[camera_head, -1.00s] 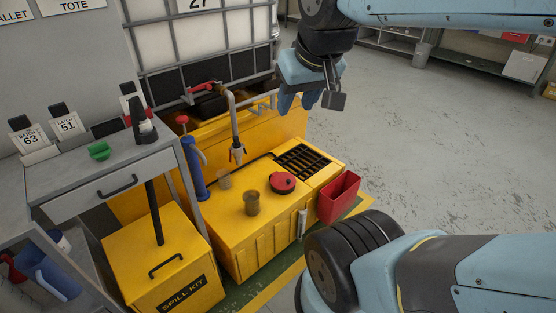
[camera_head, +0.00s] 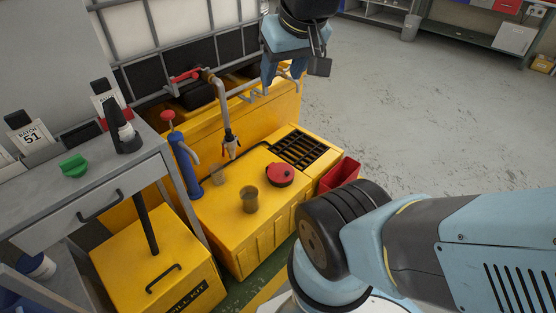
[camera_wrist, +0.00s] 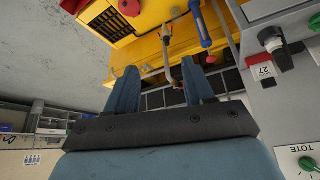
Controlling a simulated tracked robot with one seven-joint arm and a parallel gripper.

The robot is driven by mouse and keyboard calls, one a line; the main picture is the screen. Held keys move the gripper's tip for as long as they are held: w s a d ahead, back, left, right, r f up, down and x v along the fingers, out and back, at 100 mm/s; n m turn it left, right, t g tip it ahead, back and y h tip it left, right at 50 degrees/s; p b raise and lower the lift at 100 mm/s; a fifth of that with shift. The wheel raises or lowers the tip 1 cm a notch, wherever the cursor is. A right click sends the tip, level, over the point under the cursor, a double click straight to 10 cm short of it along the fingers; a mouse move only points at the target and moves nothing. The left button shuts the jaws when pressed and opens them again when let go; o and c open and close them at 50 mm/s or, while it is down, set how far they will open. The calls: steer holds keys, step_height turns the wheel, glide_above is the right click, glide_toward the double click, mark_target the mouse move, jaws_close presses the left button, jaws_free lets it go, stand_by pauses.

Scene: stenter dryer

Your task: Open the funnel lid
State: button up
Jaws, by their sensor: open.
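The red round funnel lid (camera_head: 280,174) lies flat on top of the yellow cabinet (camera_head: 228,219), with a small dark part on it. A piece of red at the top edge of the wrist view (camera_wrist: 130,7) looks like the same lid, partly cut off. My gripper (camera_head: 283,74) is open and empty. It is in the air above the far side of the yellow cabinet, near the tap, well apart from the lid. In the wrist view its two blue fingers (camera_wrist: 160,78) stand apart with nothing between them.
A tap (camera_head: 228,130) and a blue hand pump (camera_head: 184,163) stand left of the lid. A brownish cup (camera_head: 249,199) and a clear cup (camera_head: 217,174) are beside it. A black grate (camera_head: 300,149) lies behind it. A red bin (camera_head: 341,173) is at the right. Open floor lies beyond.

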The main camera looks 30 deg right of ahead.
steer(key=w+d+f+n+g, duration=0.1)
steer(key=w+d+f+n, duration=0.1)
steer(key=w, duration=0.7)
steer(key=n+g, duration=0.5)
steer(key=n, duration=0.6)
glide_above(287, 172)
step_height(287, 172, down, 53)
step_height(287, 172, down, 14)
steer(key=shift+r, duration=0.1)
jaws_close()
